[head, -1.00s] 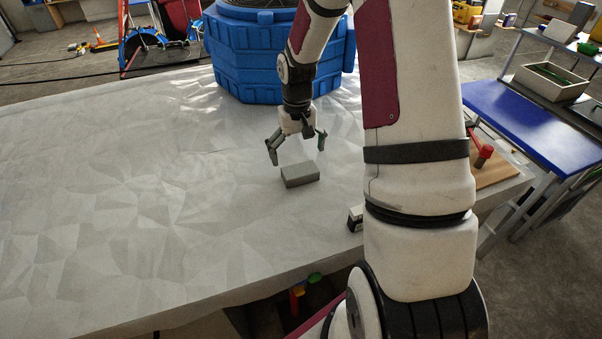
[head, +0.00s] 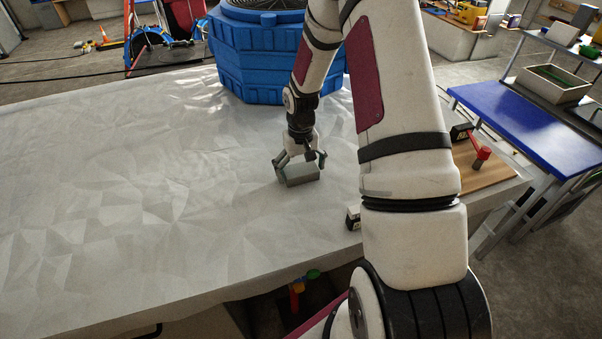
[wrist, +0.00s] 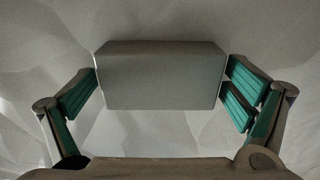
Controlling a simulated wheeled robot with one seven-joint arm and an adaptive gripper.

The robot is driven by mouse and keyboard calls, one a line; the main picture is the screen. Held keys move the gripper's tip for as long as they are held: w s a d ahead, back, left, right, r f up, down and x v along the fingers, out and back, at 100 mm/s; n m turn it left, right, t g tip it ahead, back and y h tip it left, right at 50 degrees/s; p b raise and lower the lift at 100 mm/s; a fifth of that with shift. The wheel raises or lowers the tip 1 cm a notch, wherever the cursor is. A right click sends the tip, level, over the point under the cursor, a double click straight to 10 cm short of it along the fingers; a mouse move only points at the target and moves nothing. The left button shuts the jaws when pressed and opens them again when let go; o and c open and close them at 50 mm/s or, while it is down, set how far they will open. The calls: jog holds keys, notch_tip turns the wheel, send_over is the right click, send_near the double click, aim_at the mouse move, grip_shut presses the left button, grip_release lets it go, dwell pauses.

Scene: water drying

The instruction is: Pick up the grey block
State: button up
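The grey block (head: 300,176) lies on the pale crumpled cover of the table, just in front of the blue tub. My gripper (head: 301,166) is down at the block, with one finger at its left end and one at its right end. In the wrist view the block (wrist: 160,75) fills the space between the green finger pads of my gripper (wrist: 162,88), and the pads appear to touch both ends. The gripper looks shut on the block. The block's underside is hidden, and I see no clear gap between it and the table.
A blue ribbed tub (head: 262,60) stands behind the gripper. A small black-and-white object (head: 353,217) sits near the front edge, beside my arm. A red-handled tool (head: 481,152) is on a wooden board at the right. The table's left side (head: 110,190) is clear.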

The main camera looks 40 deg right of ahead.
jog(key=c, duration=0.8)
jog(key=shift+r, duration=0.1)
